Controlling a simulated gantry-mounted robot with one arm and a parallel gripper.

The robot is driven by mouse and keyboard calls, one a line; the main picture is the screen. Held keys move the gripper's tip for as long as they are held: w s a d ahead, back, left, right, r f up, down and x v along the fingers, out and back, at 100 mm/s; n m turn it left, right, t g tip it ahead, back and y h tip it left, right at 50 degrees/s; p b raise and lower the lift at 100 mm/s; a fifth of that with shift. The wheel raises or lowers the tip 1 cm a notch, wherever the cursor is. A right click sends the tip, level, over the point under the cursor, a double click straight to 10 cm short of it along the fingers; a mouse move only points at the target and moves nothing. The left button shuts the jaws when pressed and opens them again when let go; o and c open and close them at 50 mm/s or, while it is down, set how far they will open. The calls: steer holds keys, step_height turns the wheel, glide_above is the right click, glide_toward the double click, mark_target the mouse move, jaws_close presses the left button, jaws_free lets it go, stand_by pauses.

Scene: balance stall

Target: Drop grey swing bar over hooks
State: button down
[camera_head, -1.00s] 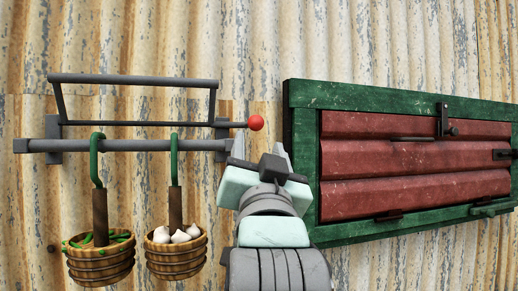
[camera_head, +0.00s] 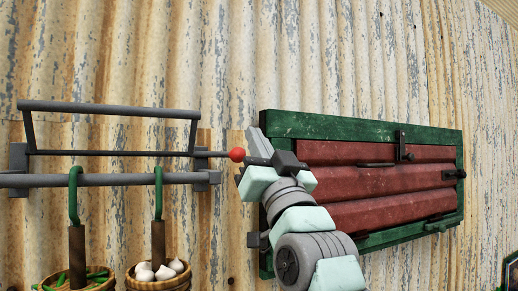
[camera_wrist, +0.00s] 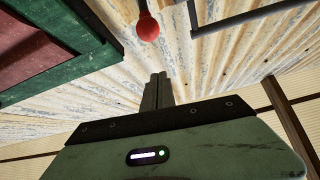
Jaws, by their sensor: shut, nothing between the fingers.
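The grey swing bar (camera_head: 110,109) is a frame standing raised above the lower grey rail (camera_head: 120,180) on the wall. A red ball knob (camera_head: 237,155) ends the rod at its right side. Two green hooks, the left (camera_head: 75,195) and the right (camera_head: 158,190), hang over the rail, with the swing bar above them. My gripper (camera_head: 250,155) is close to the red knob, at its right; I cannot tell if they touch. The wrist view shows the fingers (camera_wrist: 157,92) together and empty, with the red knob (camera_wrist: 148,27) beyond their tips and part of a dark bar (camera_wrist: 250,20) to the right.
A basket of green pods (camera_head: 80,281) and a basket of garlic (camera_head: 158,280) hang from the hooks. A green-framed red shutter (camera_head: 385,125) is behind and right of my arm. The corrugated wall (camera_head: 130,60) above the bar is clear.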

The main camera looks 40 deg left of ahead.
steer(key=a, duration=0.1)
steer(key=w+a+p, duration=0.1)
steer(key=a, duration=0.1)
steer(key=a+f+p, duration=0.1)
steer(key=shift+w+a+f, duration=0.1)
steer(key=shift+w+a, duration=0.05)
steer(key=shift+w, duration=0.2)
steer(key=shift+t, duration=0.3)
